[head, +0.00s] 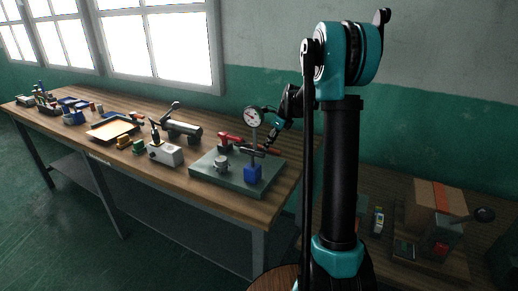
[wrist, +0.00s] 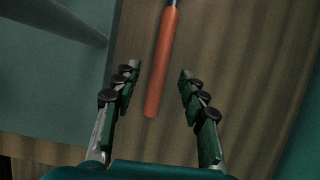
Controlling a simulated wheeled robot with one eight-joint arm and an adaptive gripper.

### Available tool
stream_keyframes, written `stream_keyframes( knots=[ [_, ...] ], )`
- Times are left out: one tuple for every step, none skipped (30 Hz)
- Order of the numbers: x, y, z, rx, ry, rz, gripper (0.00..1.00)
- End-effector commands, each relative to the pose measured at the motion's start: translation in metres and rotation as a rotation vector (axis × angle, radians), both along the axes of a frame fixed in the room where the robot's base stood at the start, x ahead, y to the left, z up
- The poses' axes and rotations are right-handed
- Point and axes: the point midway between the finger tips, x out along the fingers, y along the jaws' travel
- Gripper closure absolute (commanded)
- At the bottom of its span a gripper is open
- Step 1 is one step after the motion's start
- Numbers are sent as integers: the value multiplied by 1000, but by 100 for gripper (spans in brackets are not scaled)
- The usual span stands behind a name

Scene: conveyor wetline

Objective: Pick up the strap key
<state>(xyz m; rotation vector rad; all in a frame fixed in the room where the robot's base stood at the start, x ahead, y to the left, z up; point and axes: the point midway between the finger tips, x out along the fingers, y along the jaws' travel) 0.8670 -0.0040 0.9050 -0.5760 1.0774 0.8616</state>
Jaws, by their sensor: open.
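An orange handle (wrist: 160,72) with a thin grey end at the top edge lies on the wooden surface in the wrist view. It may be the strap key, but its far part is out of the picture. My gripper (wrist: 157,78) is open, with one finger on each side of the handle and a gap to both. In the head view my gripper (head: 271,138) is small, pointing down at the right end of the bench, behind the dial gauge. A dark red bar (head: 270,149) shows just below it. Whether the fingers are level with the handle I cannot tell.
A dial gauge (head: 253,117) on a post with a blue block (head: 254,174) stands on a grey plate (head: 211,181), close to my gripper. The bench (head: 255,208) holds a tray (head: 92,136) and several tools. A cardboard box (head: 437,203) stands low at right.

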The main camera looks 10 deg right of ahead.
Motion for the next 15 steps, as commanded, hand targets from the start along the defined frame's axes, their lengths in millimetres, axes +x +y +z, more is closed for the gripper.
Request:
stream_keyframes(
  knots=[
    [2,2,-7,0,0,1,57],
    [3,4,-10,0,0,1,57],
    [4,5,-14,0,0,1,57],
    [4,6,-17,0,0,1,57],
    [5,7,-19,0,0,1,57],
    [5,7,-20,0,0,1,57],
    [5,7,-21,0,0,1,57],
    [5,8,-21,0,0,0,57],
    [5,8,-22,0,0,0,57],
    [5,8,-22,0,0,0,57],
    [5,8,-21,0,0,0,57],
    [5,8,-21,0,0,0,57],
    [5,8,-21,0,0,0,57],
    [5,8,-21,0,0,0,60],
    [5,7,-21,0,0,0,65]
  ],
)
